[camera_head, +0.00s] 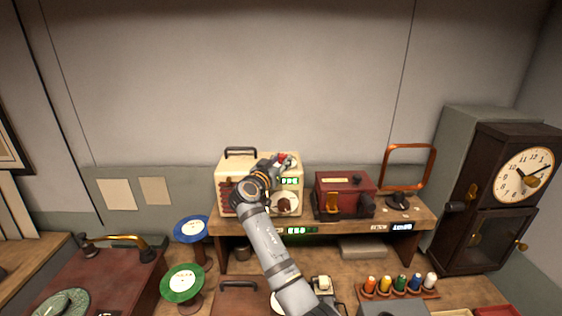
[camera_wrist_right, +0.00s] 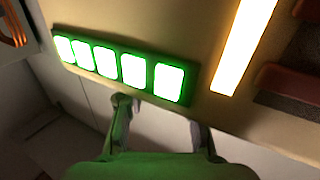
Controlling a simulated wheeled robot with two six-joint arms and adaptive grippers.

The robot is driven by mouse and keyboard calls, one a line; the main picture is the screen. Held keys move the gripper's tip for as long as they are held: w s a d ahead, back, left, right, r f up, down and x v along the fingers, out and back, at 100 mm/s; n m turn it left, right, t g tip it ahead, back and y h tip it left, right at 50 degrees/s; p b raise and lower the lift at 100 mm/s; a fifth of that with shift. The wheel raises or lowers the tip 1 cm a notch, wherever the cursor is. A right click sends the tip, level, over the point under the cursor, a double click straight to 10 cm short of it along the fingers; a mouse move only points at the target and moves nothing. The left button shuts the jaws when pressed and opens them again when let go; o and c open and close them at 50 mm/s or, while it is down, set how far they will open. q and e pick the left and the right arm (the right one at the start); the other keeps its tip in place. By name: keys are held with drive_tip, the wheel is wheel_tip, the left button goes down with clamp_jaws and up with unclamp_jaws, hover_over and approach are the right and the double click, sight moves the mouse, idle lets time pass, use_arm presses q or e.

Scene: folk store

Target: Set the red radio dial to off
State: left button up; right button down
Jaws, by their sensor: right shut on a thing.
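The cream radio (camera_head: 263,163) stands on the wooden shelf, with a dark handle on top and a reddish grille at its left. The red dial (camera_head: 282,157) shows as a small red patch at the radio's upper right, mostly hidden by my right gripper (camera_head: 287,161). That gripper is shut on it. A green-lit display (camera_head: 289,181) sits just below. In the right wrist view the gripper's fingers (camera_wrist_right: 160,118) stand beside a row of bright green-edged panels (camera_wrist_right: 122,68); the dial cannot be made out there. My left gripper is not in view.
A brown-and-cream round part (camera_head: 287,203) sits low on the radio's front. A dark red box (camera_head: 345,190) stands to the right on the shelf (camera_head: 393,218). A copper frame (camera_head: 408,167) and a tall clock (camera_head: 500,190) stand farther right.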

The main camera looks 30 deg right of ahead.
drive_tip(key=shift+s+n+t+y, duration=0.1)
drive_tip(key=shift+n+t+y, duration=0.2)
drive_tip(key=shift+n+t, duration=0.15)
drive_tip(key=shift+s+d+n+t+y+b, duration=0.15)
drive_tip(key=shift+n+t+y+b, duration=0.3)
drive_tip(key=shift+n+t+y, duration=0.4)
drive_tip(key=n+t+y, duration=0.2)
drive_tip(key=y, duration=0.1)
drive_tip(key=shift+s+d+r+n+t, duration=0.1)
drive_tip(key=shift+d+r+n+t, duration=0.05)
drive_tip(key=shift+n+t, duration=0.2)
drive_tip(key=shift+d+n+t+y+p, duration=0.15)
drive_tip(key=shift+n+t+y, duration=0.35)
drive_tip(key=shift+y, duration=0.35)
drive_tip(key=shift+a+n+t+y+p, duration=0.15)
drive_tip(key=shift+n+t+y, duration=0.2)
drive_tip(key=shift+n+y, duration=0.35)
drive_tip(key=shift+d+y, duration=0.1)
drive_tip(key=shift+y, duration=0.3)
